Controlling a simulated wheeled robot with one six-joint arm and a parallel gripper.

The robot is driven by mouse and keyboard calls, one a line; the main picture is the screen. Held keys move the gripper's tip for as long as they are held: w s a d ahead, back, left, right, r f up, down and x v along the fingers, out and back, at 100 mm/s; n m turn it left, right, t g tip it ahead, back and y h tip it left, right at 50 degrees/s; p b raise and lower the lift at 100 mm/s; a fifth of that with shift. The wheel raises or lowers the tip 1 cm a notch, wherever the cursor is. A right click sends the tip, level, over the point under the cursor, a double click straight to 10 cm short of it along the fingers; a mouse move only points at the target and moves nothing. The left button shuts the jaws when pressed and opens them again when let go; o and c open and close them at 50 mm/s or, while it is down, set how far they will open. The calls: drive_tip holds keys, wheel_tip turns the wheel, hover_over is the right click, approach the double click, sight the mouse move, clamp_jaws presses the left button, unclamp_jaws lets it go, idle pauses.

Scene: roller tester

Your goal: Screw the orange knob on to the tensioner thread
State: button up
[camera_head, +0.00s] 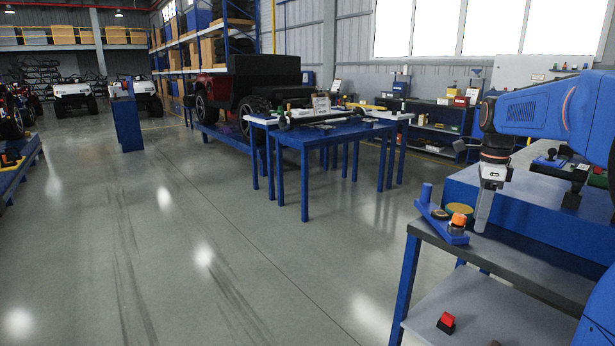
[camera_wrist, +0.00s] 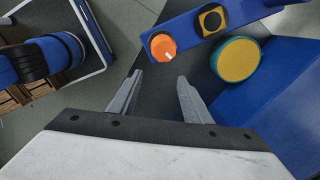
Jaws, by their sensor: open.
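The orange knob (camera_head: 458,220) stands upright on a blue bracket (camera_head: 457,239) at the corner of a dark-topped bench. In the wrist view, the knob (camera_wrist: 162,46) shows from above, with a pale mark on its face, at the end of the blue bracket (camera_wrist: 184,31). My gripper (camera_wrist: 160,80) is open, with nothing between its two grey fingers. The knob lies just beyond the fingertips in that view, apart from them. In the head view, my gripper (camera_head: 481,228) points down to the right of the knob. I cannot make out the tensioner thread.
A blue post (camera_head: 426,194) rises at the bracket's far end. A red block (camera_head: 446,321) lies on the lower shelf. Open floor lies left.

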drive_tip(key=shift+r, duration=0.45)
drive_tip(key=shift+r, duration=0.1)
drive_tip(key=shift+r, duration=2.9)
drive_tip(key=s+a+f+n+t, duration=0.1)
drive_tip(key=s+a+f+n, duration=0.2)
drive_tip(key=s+a+n, duration=0.3)
drive_tip(key=s+a+f+n+t, duration=0.1)
drive_tip(key=s+a+f+n, duration=0.3)
drive_tip(key=s, duration=0.5)
drive_tip(key=s+a+f+n+t, duration=0.1)
drive_tip(key=s+a+f+n, duration=0.1)
drive_tip(key=s+f+n, duration=0.4)
drive_tip(key=s+a+f+n+t, duration=0.1)
drive_tip(key=s+a+f+n, duration=0.2)
drive_tip(key=s+f+n, duration=0.3)
drive_tip(key=s+n, duration=0.1)
drive_tip(key=s, duration=0.1)
drive_tip(key=shift+s+a+f+n+t, duration=0.2)
drive_tip(key=shift+s+n+t, duration=0.15)
drive_tip(key=shift+n+t, duration=0.05)
drive_tip(key=shift+o, duration=0.4)
